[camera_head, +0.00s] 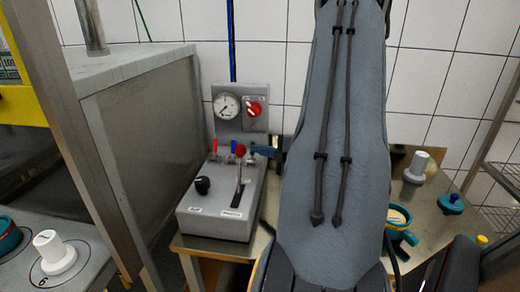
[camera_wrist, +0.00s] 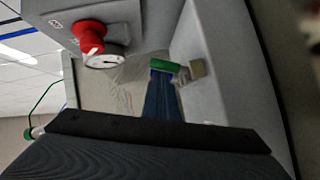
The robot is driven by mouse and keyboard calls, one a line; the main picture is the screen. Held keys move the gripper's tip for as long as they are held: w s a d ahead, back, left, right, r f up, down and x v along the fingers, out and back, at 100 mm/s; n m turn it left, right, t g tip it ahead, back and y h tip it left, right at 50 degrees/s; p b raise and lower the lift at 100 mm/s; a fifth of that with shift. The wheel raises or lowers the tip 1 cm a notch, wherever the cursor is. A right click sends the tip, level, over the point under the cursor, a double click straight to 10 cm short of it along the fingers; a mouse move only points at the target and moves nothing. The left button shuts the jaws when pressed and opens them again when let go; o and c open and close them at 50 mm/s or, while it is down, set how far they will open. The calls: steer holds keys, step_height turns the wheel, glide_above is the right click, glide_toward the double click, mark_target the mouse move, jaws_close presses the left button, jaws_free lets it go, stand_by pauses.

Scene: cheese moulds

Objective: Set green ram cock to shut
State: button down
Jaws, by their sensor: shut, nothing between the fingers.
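The green cock handle (camera_wrist: 165,66) shows in the wrist view, a short green bar beside a brass-coloured fitting (camera_wrist: 197,69) at the grey panel box. My gripper (camera_wrist: 162,80) has blue fingers that are closed together, and their tips reach to the green handle. Whether they touch it or sit just short of it I cannot tell. In the head view my gripper (camera_head: 264,150) is at the right end of the row of cocks on the grey control box (camera_head: 212,222).
A white mould piece (camera_head: 416,166) stands on the right table.

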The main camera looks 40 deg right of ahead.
steer(key=a+r+b+v, duration=0.1)
steer(key=a+v, duration=0.1)
steer(key=v, duration=1)
steer(key=shift+b, duration=0.35)
steer(key=shift+r, duration=0.15)
